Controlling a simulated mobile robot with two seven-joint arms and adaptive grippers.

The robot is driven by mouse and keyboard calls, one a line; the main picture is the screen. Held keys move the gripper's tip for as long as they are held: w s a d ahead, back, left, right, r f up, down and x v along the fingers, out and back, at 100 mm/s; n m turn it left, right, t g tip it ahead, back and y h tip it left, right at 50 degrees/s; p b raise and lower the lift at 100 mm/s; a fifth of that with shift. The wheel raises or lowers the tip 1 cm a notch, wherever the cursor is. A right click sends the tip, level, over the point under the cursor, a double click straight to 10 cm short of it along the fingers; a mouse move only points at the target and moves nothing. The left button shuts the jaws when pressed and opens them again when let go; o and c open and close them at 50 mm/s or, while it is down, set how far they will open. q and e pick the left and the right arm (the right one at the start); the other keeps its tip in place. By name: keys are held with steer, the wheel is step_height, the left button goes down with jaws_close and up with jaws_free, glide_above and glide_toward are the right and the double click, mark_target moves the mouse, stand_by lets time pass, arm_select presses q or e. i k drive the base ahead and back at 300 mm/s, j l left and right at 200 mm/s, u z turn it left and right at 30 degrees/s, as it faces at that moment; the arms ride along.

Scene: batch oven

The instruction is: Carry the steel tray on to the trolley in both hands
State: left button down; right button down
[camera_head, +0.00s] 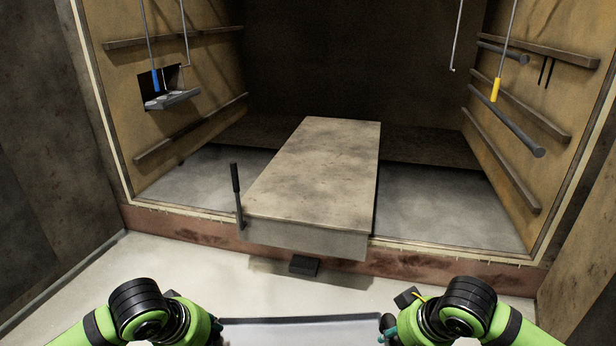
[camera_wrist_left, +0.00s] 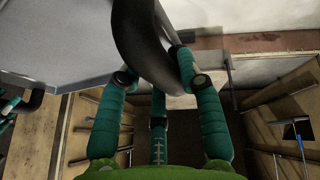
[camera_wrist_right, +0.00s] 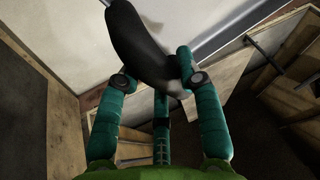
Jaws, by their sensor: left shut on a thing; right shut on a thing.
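The steel tray (camera_head: 302,333) shows at the bottom edge of the head view, held level in front of me; its near part is cut off. My left gripper (camera_head: 218,326) is shut on the tray's left black handle (camera_wrist_left: 143,45). My right gripper (camera_head: 387,326) is shut on its right black handle (camera_wrist_right: 137,42). The tray's grey surface also shows in the left wrist view (camera_wrist_left: 60,40) and the right wrist view (camera_wrist_right: 195,18). The long flat-topped block (camera_head: 318,165), apparently the trolley, stands ahead in the oven mouth. Its top looks bare.
A dark upright lever (camera_head: 237,195) stands at the block's near left corner. A dark pedal-like piece (camera_head: 304,265) sits below its front. The oven sill (camera_head: 190,228) crosses ahead. Blue-handled (camera_head: 156,80) and yellow-handled (camera_head: 495,90) hooks hang at the sides. Rails line both walls.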

mark_target(318, 201)
steer(key=i+l, duration=0.15)
steer(key=i, duration=1.1)
steer(key=i+l, duration=0.15)
steer(key=i, duration=1.1)
steer(key=i+l, duration=0.1)
steer(key=i, duration=1.15)
